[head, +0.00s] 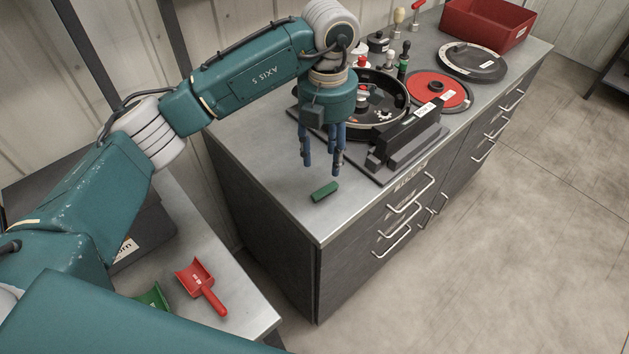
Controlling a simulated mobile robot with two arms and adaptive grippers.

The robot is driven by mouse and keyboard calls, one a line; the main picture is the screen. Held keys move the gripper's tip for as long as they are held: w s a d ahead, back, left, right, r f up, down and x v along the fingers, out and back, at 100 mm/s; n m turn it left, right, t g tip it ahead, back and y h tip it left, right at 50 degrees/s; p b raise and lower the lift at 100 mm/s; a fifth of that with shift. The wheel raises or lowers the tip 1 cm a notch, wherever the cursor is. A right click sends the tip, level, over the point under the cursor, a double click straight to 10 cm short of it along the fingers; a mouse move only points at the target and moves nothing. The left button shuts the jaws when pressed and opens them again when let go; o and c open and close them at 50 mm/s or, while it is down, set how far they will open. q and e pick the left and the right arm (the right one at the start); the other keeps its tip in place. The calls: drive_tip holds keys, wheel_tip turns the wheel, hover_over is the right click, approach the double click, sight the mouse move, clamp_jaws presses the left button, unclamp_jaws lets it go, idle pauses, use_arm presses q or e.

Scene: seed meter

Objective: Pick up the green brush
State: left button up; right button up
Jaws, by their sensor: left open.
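A short dark green block-like piece (324,191), which looks like the green brush, lies on the near end of the grey cabinet top. Its bristles cannot be made out. My left gripper (322,168) hangs fingers-down just behind it in the picture. Its blue fingers are apart with nothing between them. The green piece looks apart from the fingers; their height above the top is hard to judge. My right gripper is not in view.
A black round seed meter housing (388,117) and a dark grey block (408,145) stand close to the right of my left gripper. A red disc (438,91), black disc (472,62) and red bin (487,24) lie beyond. A red scoop (203,286) rests on the lower left bench.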

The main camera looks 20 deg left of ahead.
sight(325, 187)
use_arm(q)
drive_tip(key=f, duration=0.2)
drive_tip(key=f+p, duration=0.1)
drive_tip(key=shift+s+d+f, duration=0.3)
drive_tip(key=shift+d, duration=0.1)
drive_tip(key=shift+a+f, duration=0.1)
drive_tip(key=shift+f, duration=0.2)
drive_tip(key=shift+w+a+f+p, duration=0.1)
drive_tip(key=shift+f+p, duration=0.2)
wheel_tip(325, 187, down, 4)
drive_tip(key=shift+r+p, duration=0.2)
drive_tip(key=shift+p, duration=0.8)
drive_tip(key=shift+f, duration=0.55)
drive_tip(key=c, duration=1.1)
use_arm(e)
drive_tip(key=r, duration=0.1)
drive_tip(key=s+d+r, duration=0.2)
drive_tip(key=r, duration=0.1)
